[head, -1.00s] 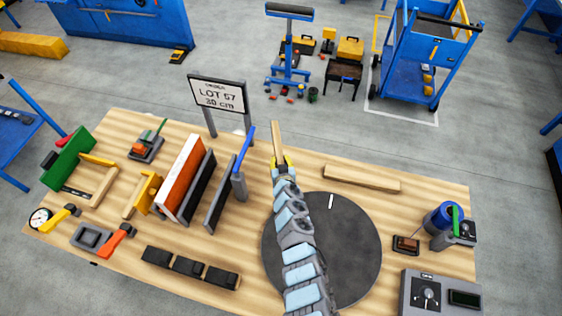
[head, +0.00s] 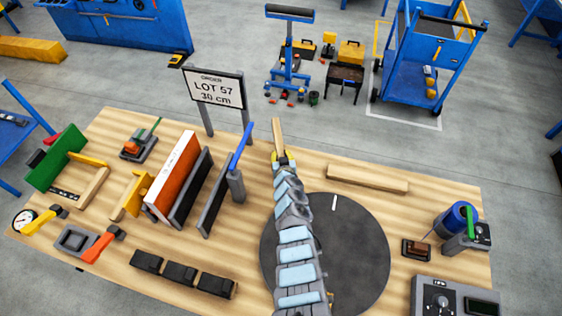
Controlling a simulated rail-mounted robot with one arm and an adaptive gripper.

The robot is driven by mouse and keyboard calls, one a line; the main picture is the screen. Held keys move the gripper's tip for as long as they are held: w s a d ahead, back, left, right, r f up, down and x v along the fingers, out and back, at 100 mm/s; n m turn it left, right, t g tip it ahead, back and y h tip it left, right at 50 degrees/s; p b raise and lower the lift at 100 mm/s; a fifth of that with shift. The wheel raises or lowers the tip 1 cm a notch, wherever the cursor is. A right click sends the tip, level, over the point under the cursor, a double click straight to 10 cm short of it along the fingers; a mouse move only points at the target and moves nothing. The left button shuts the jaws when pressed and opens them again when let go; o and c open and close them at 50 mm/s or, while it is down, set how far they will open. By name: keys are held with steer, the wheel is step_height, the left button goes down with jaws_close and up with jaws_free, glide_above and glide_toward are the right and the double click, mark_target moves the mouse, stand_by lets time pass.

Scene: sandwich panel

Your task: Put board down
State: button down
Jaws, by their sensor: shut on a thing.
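My gripper (head: 281,158) is past the far edge of the round dark plate, near the back of the wooden bench. It is shut on a narrow wooden board (head: 277,136) that sticks out beyond it, pointing to the back. My arm hides most of the grip and whatever lies below it. I cannot tell whether the held board touches the bench. Another wooden board (head: 367,178) lies flat on the bench to the right, apart from my gripper.
A round dark plate (head: 355,245) lies under my arm. To the left stand upright panels (head: 174,175), a grey post with a blue handle (head: 237,180) and a sign (head: 214,88) reading LOT 57, 30 cm. Black blocks (head: 180,275) lie in front.

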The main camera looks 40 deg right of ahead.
steer(key=shift+w+d+f+b, duration=0.2)
steer(key=shift+f+b, duration=0.45)
steer(key=shift+b, duration=0.1)
steer(key=shift+f+b, duration=1)
steer(key=shift+f, duration=0.2)
steer(key=c, duration=1)
jaws_free()
steer(key=shift+o, duration=0.2)
steer(key=shift+r, duration=0.2)
